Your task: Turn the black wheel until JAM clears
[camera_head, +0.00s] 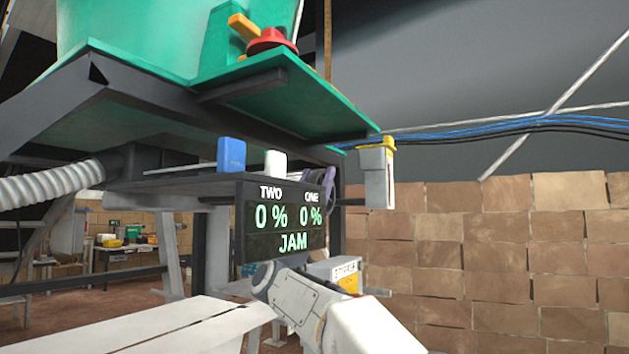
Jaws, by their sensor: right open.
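The display (284,218) faces me at the middle and reads TWO 0 %, ONE 0 % and JAM in green. A dark, rounded part (329,187) shows at the display's upper right edge; I cannot tell if it is the black wheel, and no whole wheel shows clearly. My right gripper (266,280) is just below the display, with its white arm coming from the lower right. Its fingers are hard to make out, and I see nothing held in it. My left gripper is not in view.
A green machine with a shelf (290,95) overhangs the display, bearing a red and orange switch (266,40). A blue block (231,155) and white cylinder (275,163) stand above the display. A labelled box (343,268) is behind my right arm. Stacked brown blocks (500,240) fill the right.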

